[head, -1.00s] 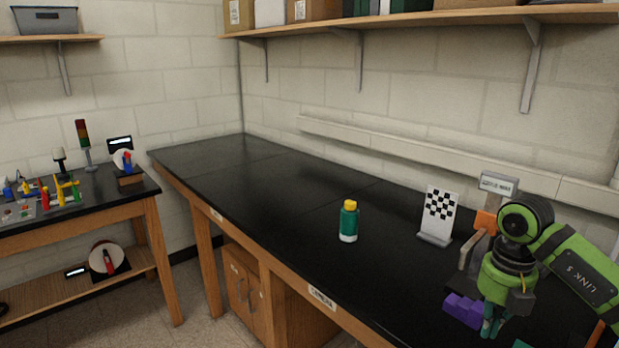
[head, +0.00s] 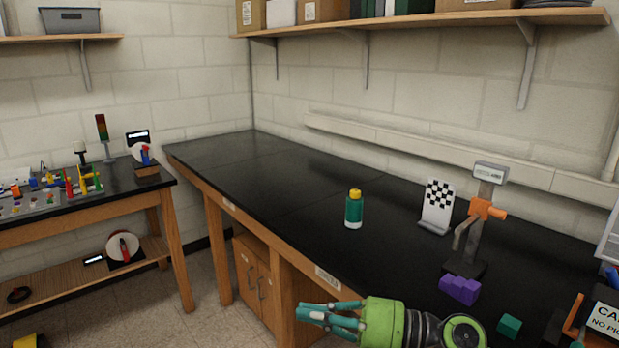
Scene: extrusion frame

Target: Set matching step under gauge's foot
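The gauge (head: 482,209) stands on the right part of the black bench, with a display on a grey post, an orange carriage and a bent grey arm reaching down. A purple stepped block (head: 459,289) sits on the bench just in front of the gauge's dark base. Whether it lies under the foot I cannot tell. A teal block (head: 509,326) lies nearer, to the right. My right gripper (head: 312,313) is at the bench's front edge, left of both blocks, with its teal fingers pointing left. My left gripper is out of view.
A green bottle (head: 354,210) with a yellow cap and a checkerboard stand (head: 437,207) are left of the gauge. A caution sign (head: 606,320) stands at the lower right. The bench's far left is clear. A side table (head: 115,192) holds small coloured parts.

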